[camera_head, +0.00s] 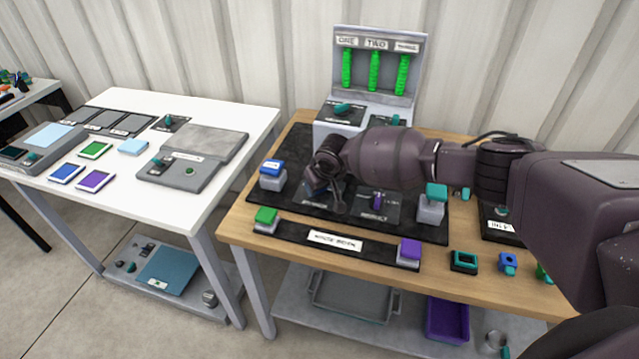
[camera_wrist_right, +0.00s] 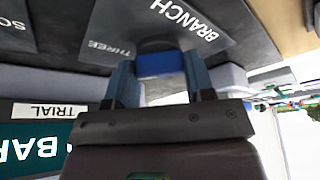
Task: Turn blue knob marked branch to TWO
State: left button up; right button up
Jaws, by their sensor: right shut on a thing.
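The blue knob (camera_wrist_right: 160,64) sits between the two fingers of my right gripper (camera_wrist_right: 158,75) in the right wrist view. It is on a dark plate (camera_wrist_right: 120,22) with a BRANCH label (camera_wrist_right: 184,18) and a THREE mark. The fingers are shut on the knob from both sides. In the head view my right gripper (camera_head: 326,190) reaches down over the left part of the black mat and hides most of the knob. I cannot tell which mark the knob points to. My left gripper is not in view.
A grey display (camera_head: 377,90) headed ONE, TWO and THREE with green columns stands behind my right arm. A purple knob (camera_head: 377,201) is just right of the gripper. Blue (camera_head: 271,168), green (camera_head: 266,215) and purple (camera_head: 409,248) topped blocks stand around the black mat (camera_head: 285,200).

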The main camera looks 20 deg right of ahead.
jog(key=shift+d+f+n+y+b, duration=0.15)
jog(key=shift+n+y+b, duration=0.2)
jog(key=shift+n, duration=0.65)
jog(key=shift+f+n+y+b, duration=0.1)
jog(key=shift+n+y+b, duration=0.3)
jog(key=shift+n, duration=0.4)
jog(key=shift+n+g+y+b, duration=0.25)
jog(key=shift+n+g+b, duration=0.4)
jog(key=shift+n, duration=0.55)
jog(key=shift+n+y+b, duration=0.3)
jog(key=shift+n+b, duration=0.5)
jog(key=shift+n, duration=0.2)
jog(key=shift+r+n+g, duration=0.2)
jog(key=shift+n+g, duration=0.05)
jog(key=shift+n, duration=0.05)
jog(key=o, duration=0.9)
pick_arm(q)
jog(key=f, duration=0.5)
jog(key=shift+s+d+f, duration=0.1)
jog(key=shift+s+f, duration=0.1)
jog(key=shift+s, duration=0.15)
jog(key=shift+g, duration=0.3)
